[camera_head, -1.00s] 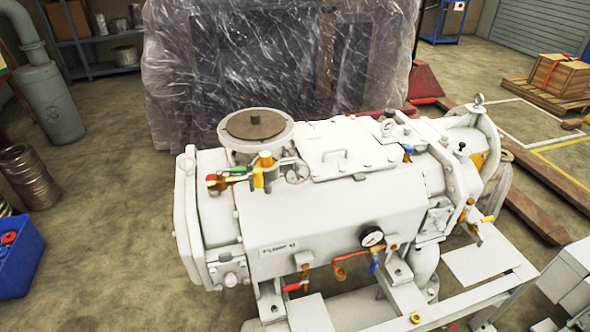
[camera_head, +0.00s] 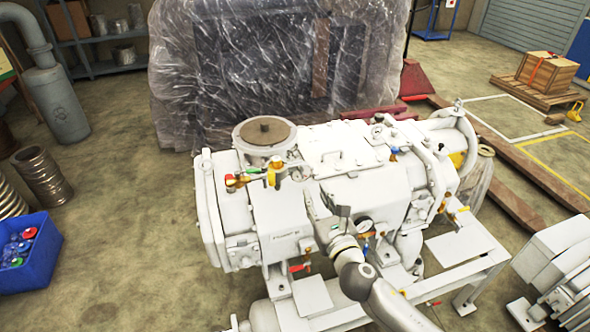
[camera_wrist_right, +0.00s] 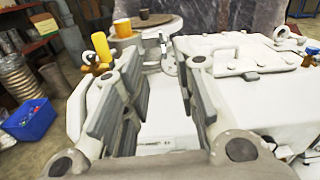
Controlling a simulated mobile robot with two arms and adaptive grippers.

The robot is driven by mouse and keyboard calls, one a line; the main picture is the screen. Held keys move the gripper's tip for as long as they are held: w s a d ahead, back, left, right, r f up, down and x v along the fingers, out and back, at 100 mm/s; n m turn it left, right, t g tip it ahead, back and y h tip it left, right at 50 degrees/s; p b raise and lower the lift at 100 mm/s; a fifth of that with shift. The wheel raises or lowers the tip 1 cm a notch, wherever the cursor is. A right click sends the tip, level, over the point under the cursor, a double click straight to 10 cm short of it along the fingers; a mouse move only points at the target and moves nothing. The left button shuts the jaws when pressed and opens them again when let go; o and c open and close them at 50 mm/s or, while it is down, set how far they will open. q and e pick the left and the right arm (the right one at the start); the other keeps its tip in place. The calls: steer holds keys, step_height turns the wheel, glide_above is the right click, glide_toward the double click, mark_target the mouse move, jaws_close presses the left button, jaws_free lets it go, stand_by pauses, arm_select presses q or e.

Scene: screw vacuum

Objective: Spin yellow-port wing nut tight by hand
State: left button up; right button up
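The white pump (camera_head: 290,205) stands in the middle of the head view. A yellow port fitting (camera_head: 273,172) rises from its top left, beside a round flange (camera_head: 264,132) with a brown cover. In the right wrist view the yellow fitting (camera_wrist_right: 102,46) is beyond the left finger. I cannot make out its wing nut clearly. My right gripper (camera_head: 329,209) is in front of the pump, to the right of and below the yellow fitting. In the wrist view the right gripper (camera_wrist_right: 163,88) has its fingers apart, with nothing between them. My left gripper is not in view.
A plastic-wrapped crate (camera_head: 280,65) stands behind. A blue bin (camera_head: 28,258) is on the floor at left. Open floor lies left of the pump.

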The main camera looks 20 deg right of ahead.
mark_target(302, 170)
steer(key=w+p, duration=0.1)
steer(key=w, duration=0.8)
steer(key=shift+w+a, duration=0.1)
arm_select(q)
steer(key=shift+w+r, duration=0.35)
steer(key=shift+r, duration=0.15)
arm_select(e)
steer(key=shift+w+f, duration=0.1)
steer(key=shift+w, duration=0.8)
jaws_close()
